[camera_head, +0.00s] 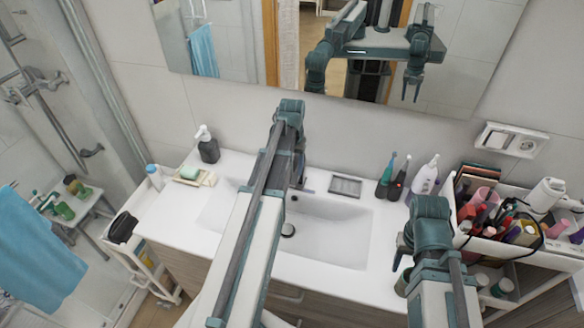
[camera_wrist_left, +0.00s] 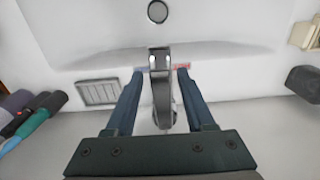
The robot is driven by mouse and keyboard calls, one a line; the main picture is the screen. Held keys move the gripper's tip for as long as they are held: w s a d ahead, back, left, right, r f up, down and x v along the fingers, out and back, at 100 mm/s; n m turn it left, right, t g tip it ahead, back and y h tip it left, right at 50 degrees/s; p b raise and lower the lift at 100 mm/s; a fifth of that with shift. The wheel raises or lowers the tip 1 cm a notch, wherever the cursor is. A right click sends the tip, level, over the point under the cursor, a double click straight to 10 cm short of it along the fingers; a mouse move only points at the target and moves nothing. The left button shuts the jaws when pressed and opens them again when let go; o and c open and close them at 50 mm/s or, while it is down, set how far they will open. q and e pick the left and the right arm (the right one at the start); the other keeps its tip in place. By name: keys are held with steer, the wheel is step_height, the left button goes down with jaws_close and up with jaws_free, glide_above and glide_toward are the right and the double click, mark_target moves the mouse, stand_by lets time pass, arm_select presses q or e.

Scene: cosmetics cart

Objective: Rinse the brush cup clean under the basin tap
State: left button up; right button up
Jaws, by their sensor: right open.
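The basin tap (camera_wrist_left: 162,85) stands between the two fingers of my left gripper (camera_wrist_left: 160,75) in the left wrist view. The fingers are apart, with a gap on each side of the tap. In the head view my left arm hides most of the tap. The white basin (camera_head: 340,235) has a dark round drain, and no water shows. My right gripper (camera_head: 403,246) is open at the basin's right, over the counter's right end.
A cart (camera_head: 520,262) crowded with cosmetics stands at the right. Bottles (camera_head: 424,178) and a grey soap tray (camera_head: 345,186) line the counter's back. A dark pump bottle (camera_head: 208,147) and a soap dish (camera_head: 193,176) are at the left. The basin is empty.

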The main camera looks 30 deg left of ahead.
arm_select(q)
jaws_close()
stand_by(1.2)
